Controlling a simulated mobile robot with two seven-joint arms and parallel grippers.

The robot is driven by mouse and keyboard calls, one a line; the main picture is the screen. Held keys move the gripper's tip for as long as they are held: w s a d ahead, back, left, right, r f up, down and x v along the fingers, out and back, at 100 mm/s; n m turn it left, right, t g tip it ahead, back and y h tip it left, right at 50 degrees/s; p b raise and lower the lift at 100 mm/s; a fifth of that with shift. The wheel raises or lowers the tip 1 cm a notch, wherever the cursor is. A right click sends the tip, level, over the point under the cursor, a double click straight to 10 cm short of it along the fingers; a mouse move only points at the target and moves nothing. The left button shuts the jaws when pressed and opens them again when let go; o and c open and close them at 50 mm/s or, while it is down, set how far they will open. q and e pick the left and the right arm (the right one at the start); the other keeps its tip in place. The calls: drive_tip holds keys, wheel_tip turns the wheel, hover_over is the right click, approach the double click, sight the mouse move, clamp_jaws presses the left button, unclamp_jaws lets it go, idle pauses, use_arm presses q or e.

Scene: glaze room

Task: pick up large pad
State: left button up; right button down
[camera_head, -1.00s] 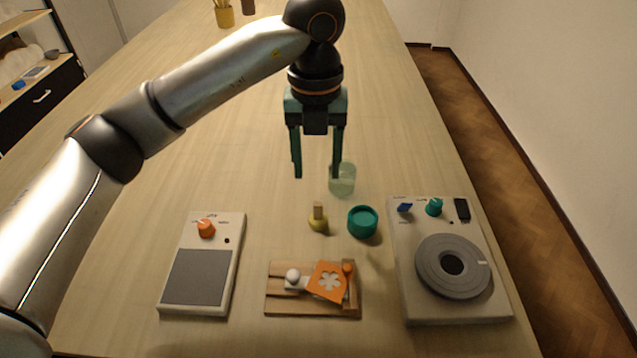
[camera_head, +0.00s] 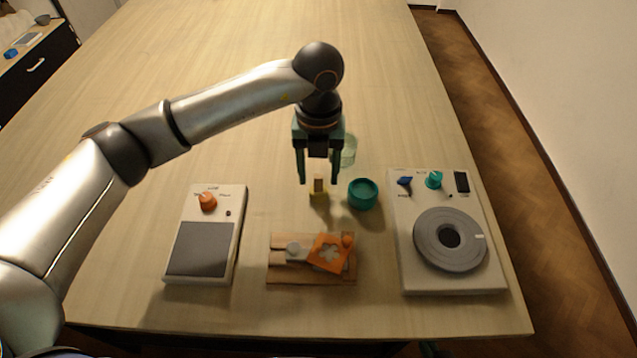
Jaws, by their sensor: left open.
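A small yellow pad with an upright wooden-coloured grip (camera_head: 319,186) stands on the table near the middle; I take it for the large pad, but cannot be sure. My left gripper (camera_head: 318,181) points down with its two teal fingers apart. In the picture the pad's grip shows between the fingertips, and nothing is held. Whether the fingers are level with the grip or above it I cannot tell. My right gripper is not in view.
A teal round pot (camera_head: 363,194) stands close right of the pad, and a pale green glass (camera_head: 346,150) behind. In front lies a wooden board (camera_head: 283,278) with an orange flower stencil (camera_head: 328,253). A scale-like device (camera_head: 201,247) is left, a wheel unit (camera_head: 450,282) right.

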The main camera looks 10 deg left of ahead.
use_arm(q)
drive_tip(key=shift+f, duration=0.95)
drive_tip(key=shift+c, duration=0.2)
clamp_jaws()
